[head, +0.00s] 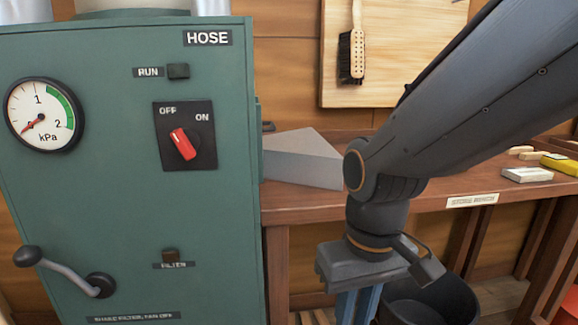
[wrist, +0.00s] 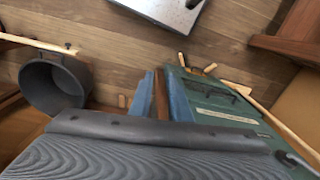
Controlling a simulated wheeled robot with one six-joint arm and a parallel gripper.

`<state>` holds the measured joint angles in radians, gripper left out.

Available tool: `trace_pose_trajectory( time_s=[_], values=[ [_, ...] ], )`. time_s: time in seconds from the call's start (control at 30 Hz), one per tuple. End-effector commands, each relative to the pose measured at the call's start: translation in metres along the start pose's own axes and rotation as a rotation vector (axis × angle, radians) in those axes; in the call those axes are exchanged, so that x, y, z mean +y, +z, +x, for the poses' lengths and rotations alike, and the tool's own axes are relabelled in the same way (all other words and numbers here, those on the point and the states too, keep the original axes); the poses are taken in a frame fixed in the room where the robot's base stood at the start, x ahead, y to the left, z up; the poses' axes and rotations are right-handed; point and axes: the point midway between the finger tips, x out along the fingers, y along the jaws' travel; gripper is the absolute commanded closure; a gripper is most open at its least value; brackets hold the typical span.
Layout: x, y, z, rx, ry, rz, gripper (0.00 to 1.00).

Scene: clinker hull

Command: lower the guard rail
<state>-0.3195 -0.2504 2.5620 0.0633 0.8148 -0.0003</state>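I cannot make out a guard rail for certain in either view. My gripper (head: 355,308) hangs pointing down in front of the workbench, right of the green cabinet (head: 90,190). Its two blue fingers also show in the wrist view (wrist: 161,97). They stand apart, with a strip of brown wood visible between them, seemingly behind rather than gripped. The cabinet carries a grey crank lever (head: 65,272) with a dark knob, a red rotary switch (head: 184,144) between OFF and ON marks, and a pressure gauge (head: 43,115) with its needle at the lower left.
The wooden workbench (head: 320,208) holds a grey wedge block (head: 300,160) and small blocks (head: 527,174). A black bucket (head: 440,300) stands below, also in the wrist view (wrist: 55,85). A brush (head: 352,55) hangs on a board. Open plank floor (wrist: 90,30) lies beyond my gripper.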

Motion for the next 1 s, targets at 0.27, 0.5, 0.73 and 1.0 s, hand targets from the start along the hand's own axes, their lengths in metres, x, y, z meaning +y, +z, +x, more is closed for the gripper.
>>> trace_pose_trajectory(
  time_s=[0.27, 0.5, 0.73, 1.0],
  values=[
    [0.023, 0.005, -0.043, -0.004, 0.015, 0.087, 0.83],
    [0.048, 0.013, -0.079, -0.005, 0.029, 0.174, 0.83],
    [0.071, 0.024, -0.108, -0.007, 0.039, 0.248, 0.83],
    [0.085, 0.03, -0.118, -0.007, 0.044, 0.284, 0.83]
  ],
)
